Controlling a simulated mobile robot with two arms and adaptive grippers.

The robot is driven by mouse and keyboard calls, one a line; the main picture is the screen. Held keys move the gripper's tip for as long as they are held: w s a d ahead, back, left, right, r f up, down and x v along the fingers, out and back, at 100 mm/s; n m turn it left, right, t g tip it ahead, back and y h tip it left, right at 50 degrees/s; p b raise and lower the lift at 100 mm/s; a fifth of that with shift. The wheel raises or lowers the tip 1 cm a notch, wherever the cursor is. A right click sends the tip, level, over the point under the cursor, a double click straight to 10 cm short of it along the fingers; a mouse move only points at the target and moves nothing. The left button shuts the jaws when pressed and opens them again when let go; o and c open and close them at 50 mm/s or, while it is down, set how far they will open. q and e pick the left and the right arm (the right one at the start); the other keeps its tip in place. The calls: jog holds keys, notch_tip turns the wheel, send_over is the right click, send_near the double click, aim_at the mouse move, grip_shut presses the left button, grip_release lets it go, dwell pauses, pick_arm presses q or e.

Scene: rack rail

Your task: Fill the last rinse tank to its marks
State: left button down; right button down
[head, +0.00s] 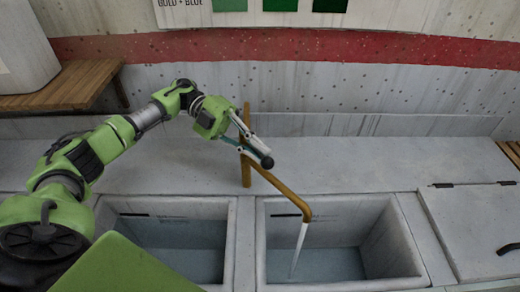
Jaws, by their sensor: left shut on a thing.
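A brass tap has an upright post (246,172) behind the tanks and a spout (290,198) angled over the right open tank (330,198). A thin stream of water (298,250) falls from the spout into that tank, and bluish water (335,264) covers its floor. The left open tank (168,204) also holds water (190,262). Dark marks show on the back walls of both tanks. My left gripper (262,155) is at the tap, shut on its dark-ended lever (267,162); its fingers partly hide the lever. My right gripper is not in view.
A closed lidded section (478,228) with a dark handle lies at the right. A wooden slatted shelf (65,88) holds a white container (22,48) at upper left. A colour chart (260,12) hangs on the back wall.

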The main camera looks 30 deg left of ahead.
pick_arm(q)
jog(key=c, duration=2.2)
grip_release()
jog(key=shift+s+d+f, duration=0.3)
jog(key=shift+d, duration=0.05)
jog(key=shift+o, duration=0.2)
jog(key=shift+d+r, duration=0.35)
jog(key=shift+d, duration=0.1)
jog(key=shift+w+a, duration=0.1)
jog(key=shift+a, duration=0.25)
jog(key=v, duration=1.2)
